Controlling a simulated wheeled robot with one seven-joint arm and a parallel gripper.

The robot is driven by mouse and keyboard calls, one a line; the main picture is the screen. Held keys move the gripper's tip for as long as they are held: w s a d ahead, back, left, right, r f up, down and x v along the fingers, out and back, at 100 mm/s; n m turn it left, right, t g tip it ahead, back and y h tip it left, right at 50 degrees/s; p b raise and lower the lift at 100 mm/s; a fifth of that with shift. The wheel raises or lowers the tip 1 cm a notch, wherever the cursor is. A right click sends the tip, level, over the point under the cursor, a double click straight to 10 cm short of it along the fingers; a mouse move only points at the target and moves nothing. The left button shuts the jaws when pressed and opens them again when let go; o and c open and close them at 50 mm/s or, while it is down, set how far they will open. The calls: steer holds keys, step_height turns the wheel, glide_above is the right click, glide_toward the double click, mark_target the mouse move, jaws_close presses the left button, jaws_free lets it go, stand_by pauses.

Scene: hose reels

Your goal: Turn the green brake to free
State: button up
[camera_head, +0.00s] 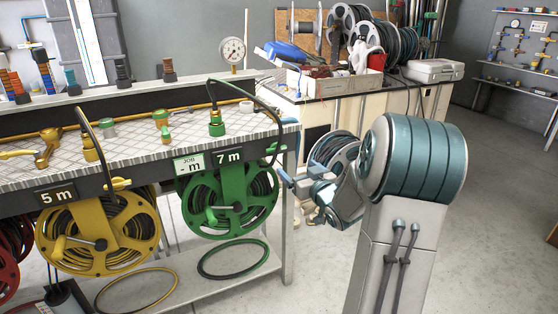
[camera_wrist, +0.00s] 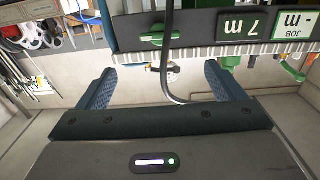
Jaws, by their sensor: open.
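The green brake (camera_head: 273,148) is a small green lever on the dark front rail, just right of the 7 m sign (camera_head: 228,156). It also shows in the upside-down wrist view (camera_wrist: 160,38), lying roughly level on the rail, beyond my fingertips. The green reel (camera_head: 231,200) hangs below the rail with dark hose on it. My gripper (camera_head: 284,180) is at the right end of the bench, a little below and right of the brake. In the wrist view its two blue fingers (camera_wrist: 160,80) are wide apart with nothing gripped between them.
A dark hose (camera_wrist: 166,75) runs past the brake between my fingers in the wrist view. The yellow reel (camera_head: 97,232) with its 5 m sign (camera_head: 57,194) is to the left. The bench leg (camera_head: 289,225) stands near my gripper. Floor to the right is clear.

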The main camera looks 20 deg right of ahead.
mark_target(277, 149)
steer(key=w, duration=0.9)
steer(key=w+b, duration=0.1)
steer(key=w, duration=0.3)
steer(key=shift+w+a, duration=0.25)
steer(key=shift+w, duration=0.1)
